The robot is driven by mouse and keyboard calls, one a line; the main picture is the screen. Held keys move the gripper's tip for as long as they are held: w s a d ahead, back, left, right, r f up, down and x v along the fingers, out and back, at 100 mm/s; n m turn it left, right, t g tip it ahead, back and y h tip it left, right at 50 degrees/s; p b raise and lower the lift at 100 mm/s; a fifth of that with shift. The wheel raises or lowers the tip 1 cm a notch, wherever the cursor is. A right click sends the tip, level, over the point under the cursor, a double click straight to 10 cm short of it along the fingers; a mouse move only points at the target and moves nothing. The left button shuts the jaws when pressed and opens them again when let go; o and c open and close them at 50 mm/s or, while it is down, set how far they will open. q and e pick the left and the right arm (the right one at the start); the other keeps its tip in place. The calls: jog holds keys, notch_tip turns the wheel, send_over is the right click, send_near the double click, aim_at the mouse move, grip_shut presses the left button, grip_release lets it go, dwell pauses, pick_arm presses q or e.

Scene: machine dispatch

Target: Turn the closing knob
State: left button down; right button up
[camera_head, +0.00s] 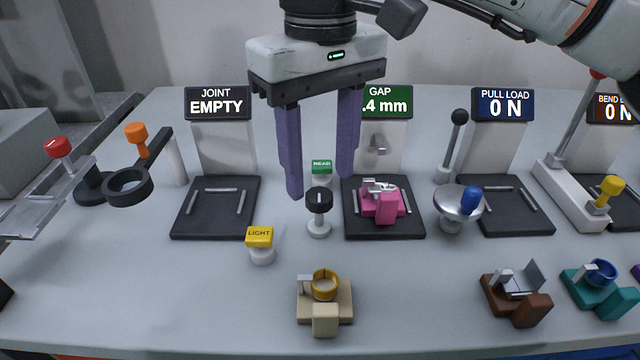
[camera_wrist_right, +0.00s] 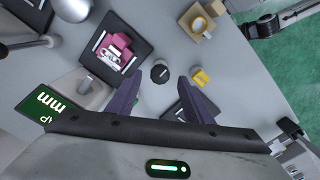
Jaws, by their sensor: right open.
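The black knob (camera_head: 319,201) with a white mark on top stands on a short pale post left of the gap station's dark pad (camera_head: 383,232). It also shows in the right wrist view (camera_wrist_right: 160,72). My right gripper (camera_head: 320,186) has two purple fingers pointing down, spread wide apart with nothing between them. In the right wrist view, its fingertips (camera_wrist_right: 160,82) lie on either side of the knob's line of sight, and the knob shows just beyond them. Contact is not visible. A pink fixture (camera_head: 382,208) sits on the pad. My left gripper is not in view.
A yellow LIGHT button (camera_head: 260,237) and a green READ button (camera_head: 321,168) stand close to the knob. The gap display (camera_head: 385,101) is partly hidden by my gripper. A beige fixture with a gold ring (camera_head: 338,300) is at the front. The joint pad (camera_head: 215,222) is left.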

aim_at(319, 200)
jog(key=shift+f, duration=1.45)
jog(key=c, duration=1.1)
jog(key=shift+o, duration=0.2)
jog(key=shift+m, duration=0.4)
